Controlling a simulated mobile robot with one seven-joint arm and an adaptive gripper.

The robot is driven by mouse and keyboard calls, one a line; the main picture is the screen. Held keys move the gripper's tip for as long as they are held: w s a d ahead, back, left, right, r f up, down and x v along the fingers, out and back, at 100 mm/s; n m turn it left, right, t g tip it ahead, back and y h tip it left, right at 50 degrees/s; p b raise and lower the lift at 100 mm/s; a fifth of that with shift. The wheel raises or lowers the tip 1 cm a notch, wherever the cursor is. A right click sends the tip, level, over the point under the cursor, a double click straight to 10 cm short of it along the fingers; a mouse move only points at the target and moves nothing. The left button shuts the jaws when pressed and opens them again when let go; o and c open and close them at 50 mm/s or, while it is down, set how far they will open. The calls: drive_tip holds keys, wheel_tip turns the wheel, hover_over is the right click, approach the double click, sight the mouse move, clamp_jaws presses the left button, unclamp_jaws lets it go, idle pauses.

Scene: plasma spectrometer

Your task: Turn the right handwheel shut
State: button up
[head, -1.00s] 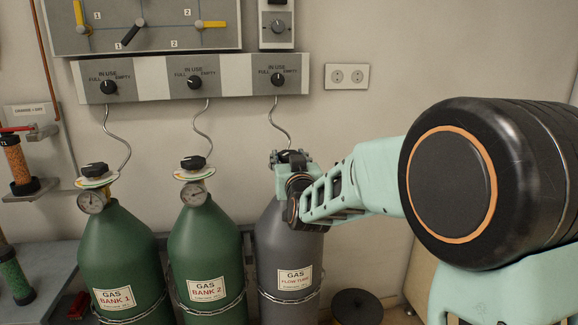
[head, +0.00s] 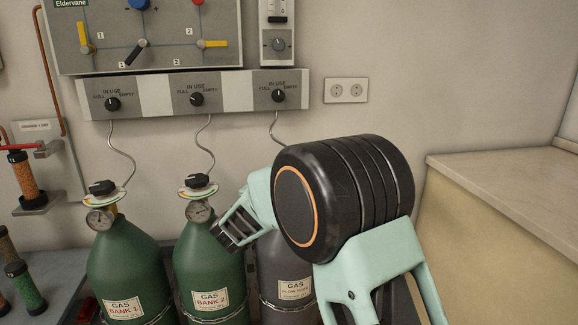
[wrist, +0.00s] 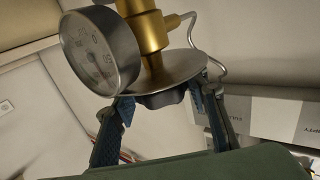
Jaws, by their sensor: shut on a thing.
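A round pressure gauge (wrist: 98,52) hangs beside the stem. My gripper (wrist: 165,112) has one finger on each side of the knob and is closed on it. In the head view the grey right cylinder (head: 272,270) shows only partly. My arm hides its top, the right handwheel and my fingertips.
Two green cylinders, Gas Bank 1 (head: 120,260) and Gas Bank 2 (head: 205,260), stand left of the grey one, with black handwheels. A switch panel (head: 150,92) is on the wall above. A counter (head: 505,170) stands at the right.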

drive_tip(key=shift+r+m+h+p, duration=0.1)
drive_tip(key=shift+m+h+p, duration=0.2)
drive_tip(key=shift+h+p, duration=0.1)
drive_tip(key=o, duration=1.2)
drive_tip(key=v, duration=1.2)
drive_tip(key=shift+r, duration=0.2)
